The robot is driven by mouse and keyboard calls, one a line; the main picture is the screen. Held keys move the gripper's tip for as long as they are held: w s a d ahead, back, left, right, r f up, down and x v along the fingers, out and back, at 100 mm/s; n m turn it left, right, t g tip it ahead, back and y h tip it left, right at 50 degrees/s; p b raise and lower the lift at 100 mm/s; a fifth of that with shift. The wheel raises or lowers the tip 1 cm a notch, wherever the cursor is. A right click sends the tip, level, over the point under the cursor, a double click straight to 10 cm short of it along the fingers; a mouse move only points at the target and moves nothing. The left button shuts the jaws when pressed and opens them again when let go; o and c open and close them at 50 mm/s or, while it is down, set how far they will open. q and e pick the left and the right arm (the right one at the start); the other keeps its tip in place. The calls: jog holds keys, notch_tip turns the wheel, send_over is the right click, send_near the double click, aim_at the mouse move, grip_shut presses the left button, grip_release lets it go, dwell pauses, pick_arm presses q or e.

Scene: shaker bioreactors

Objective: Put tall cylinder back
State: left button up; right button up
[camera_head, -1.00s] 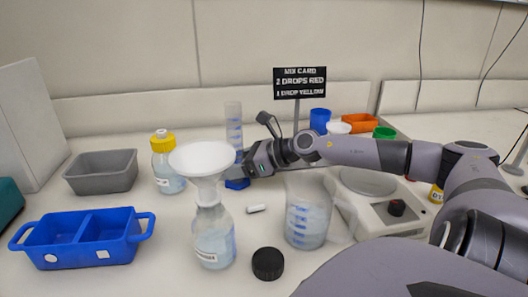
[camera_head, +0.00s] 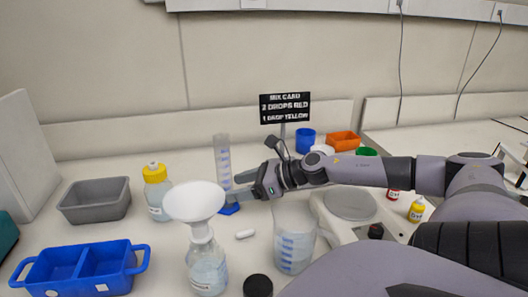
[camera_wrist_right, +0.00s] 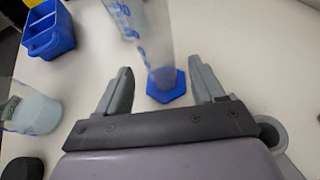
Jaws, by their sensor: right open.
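The tall cylinder (camera_head: 223,158), clear with blue markings and a blue hexagonal foot (camera_head: 229,209), stands upright on the table near the back. My right gripper (camera_head: 240,186) is open beside it, reaching in from the right at low height. In the right wrist view the cylinder (camera_wrist_right: 150,35) and its blue foot (camera_wrist_right: 166,86) show beyond and between the spread fingers of my right gripper (camera_wrist_right: 164,85), with gaps on both sides. My left gripper is not in view.
A bottle with a white funnel (camera_head: 195,201), a beaker (camera_head: 295,240) and a yellow-capped bottle (camera_head: 157,190) stand nearby. A white stir bar (camera_head: 245,234) lies in front. A scale (camera_head: 352,205) is under my right arm. A blue two-part caddy (camera_head: 80,269) is at left.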

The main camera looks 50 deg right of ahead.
jog(key=p+v, duration=0.2)
jog(key=v, duration=0.1)
jog(key=shift+s+d+r, duration=0.15)
jog(key=shift+s+d, duration=0.1)
jog(key=shift+s, duration=0.2)
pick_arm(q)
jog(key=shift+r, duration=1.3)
pick_arm(e)
jog(key=shift+v, duration=1.05)
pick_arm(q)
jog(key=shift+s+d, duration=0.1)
